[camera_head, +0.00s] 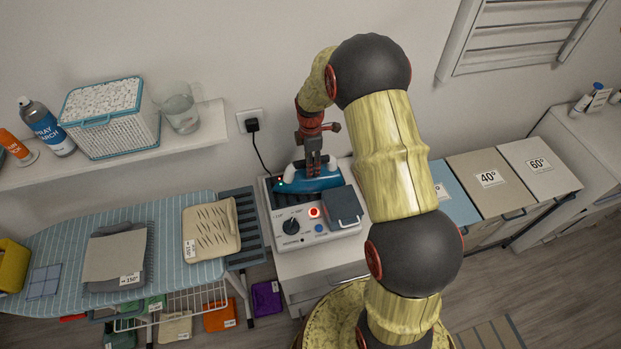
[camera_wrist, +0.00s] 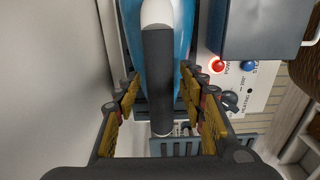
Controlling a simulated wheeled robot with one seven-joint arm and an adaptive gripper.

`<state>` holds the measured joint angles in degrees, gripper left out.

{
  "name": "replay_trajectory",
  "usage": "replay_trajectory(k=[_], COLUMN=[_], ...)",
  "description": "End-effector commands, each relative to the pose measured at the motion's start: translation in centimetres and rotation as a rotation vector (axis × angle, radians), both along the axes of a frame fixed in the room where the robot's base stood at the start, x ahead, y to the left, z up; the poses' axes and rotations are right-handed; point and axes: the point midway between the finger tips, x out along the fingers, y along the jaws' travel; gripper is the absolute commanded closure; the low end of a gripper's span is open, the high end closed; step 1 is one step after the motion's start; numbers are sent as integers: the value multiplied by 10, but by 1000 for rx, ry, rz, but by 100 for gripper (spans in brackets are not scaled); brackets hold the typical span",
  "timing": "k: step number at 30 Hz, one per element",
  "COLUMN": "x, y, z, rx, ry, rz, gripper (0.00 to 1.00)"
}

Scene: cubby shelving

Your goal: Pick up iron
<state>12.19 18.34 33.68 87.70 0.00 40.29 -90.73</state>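The iron (camera_head: 318,185) has a blue body and a light and dark handle. It sits on a white steam station (camera_head: 290,243) with a dark knob and a lit red button. In the wrist view the iron (camera_wrist: 183,32) lies straight ahead, its handle running between the fingers. My gripper (camera_head: 313,163) points down over the iron from above. In the wrist view my gripper (camera_wrist: 159,82) is open, one finger on each side of the handle, with gaps visible. The fingertips partly hide the handle in the head view.
A striped ironing board (camera_head: 170,230) with folded cloths stands left. A wall shelf (camera_head: 190,143) above it holds a basket (camera_head: 110,130), a glass cup (camera_head: 180,108) and bottles. A cord runs to the wall plug (camera_head: 252,125) behind. Labelled bins (camera_head: 490,180) stand right.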

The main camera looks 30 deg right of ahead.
Motion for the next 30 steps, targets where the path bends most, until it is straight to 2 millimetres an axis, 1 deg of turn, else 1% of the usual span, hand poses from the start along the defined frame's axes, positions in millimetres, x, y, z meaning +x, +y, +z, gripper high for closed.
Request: replay_trajectory(k=[2, 20, 30], x=[0, 0, 2], y=[0, 0, 0], z=[0, 0, 3], rx=[0, 0, -1], ry=[0, 0, -6], rz=[0, 0, 0], gripper=[66, 100, 100])
